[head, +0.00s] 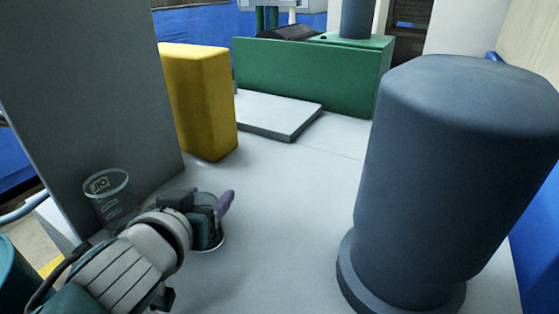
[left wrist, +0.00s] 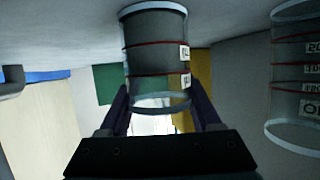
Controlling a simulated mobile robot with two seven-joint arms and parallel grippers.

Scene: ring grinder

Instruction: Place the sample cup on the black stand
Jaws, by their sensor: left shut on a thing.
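My left gripper (head: 218,208) is low over the white table at the lower left of the head view. In the left wrist view its fingers (left wrist: 161,108) are shut on a clear sample cup (left wrist: 156,45) with dark contents, red bands and small labels. The table shows at the top of that upside-down view, close to the cup's far end; I cannot tell if they touch. In the head view the gripper mostly hides this cup, with only its round edge showing. A second clear, labelled cup (head: 107,193) stands left of the gripper. I cannot clearly make out the black stand.
A large dark grey cylinder (head: 455,170) stands at the right. A yellow block (head: 198,100), a flat grey slab (head: 280,115) and a green housing (head: 310,75) are farther back. A tall grey panel (head: 95,90) rises at the left. The table's middle (head: 295,200) is clear.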

